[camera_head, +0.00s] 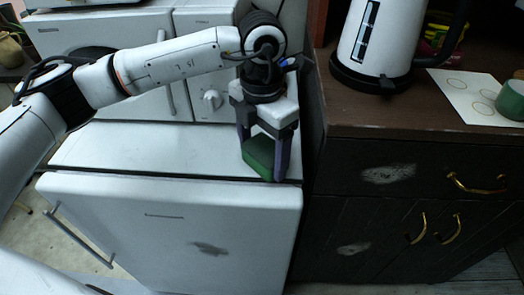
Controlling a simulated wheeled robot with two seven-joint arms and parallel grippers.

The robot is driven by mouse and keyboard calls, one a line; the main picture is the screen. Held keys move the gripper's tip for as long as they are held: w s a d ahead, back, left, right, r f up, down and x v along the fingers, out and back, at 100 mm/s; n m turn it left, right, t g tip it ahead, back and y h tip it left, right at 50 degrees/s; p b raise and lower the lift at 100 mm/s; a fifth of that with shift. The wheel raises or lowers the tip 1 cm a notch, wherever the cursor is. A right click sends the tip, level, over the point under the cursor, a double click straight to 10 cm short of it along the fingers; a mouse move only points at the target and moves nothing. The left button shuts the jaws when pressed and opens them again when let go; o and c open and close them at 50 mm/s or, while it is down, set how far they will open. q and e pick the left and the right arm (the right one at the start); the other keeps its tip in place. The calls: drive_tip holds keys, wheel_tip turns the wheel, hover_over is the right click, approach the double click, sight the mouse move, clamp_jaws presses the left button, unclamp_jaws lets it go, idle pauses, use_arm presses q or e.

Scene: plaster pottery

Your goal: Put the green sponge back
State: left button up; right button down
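The green sponge (259,157) is between the two dark fingers of my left gripper (264,160). The gripper points down, and the sponge spans the gap between its fingertips. The sponge is at the right front edge of the low white appliance's top (150,155); whether it rests on that top or hangs just above it cannot be told. The fingers cover parts of its sides. My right gripper is not in view.
A white kettle (372,45) stands on the brown counter (400,118) at the right. A paper sheet (465,92) and a green cup (513,101) are beside it. Taller white appliances (130,40) stand behind. The low appliance's top left of the gripper is clear.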

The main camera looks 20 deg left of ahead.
sight(262, 151)
use_arm(q)
drive_tip(key=shift+o, duration=1.2)
drive_tip(key=shift+r, duration=0.2)
wheel_tip(262, 151, up, 12)
drive_tip(key=shift+p, duration=0.3)
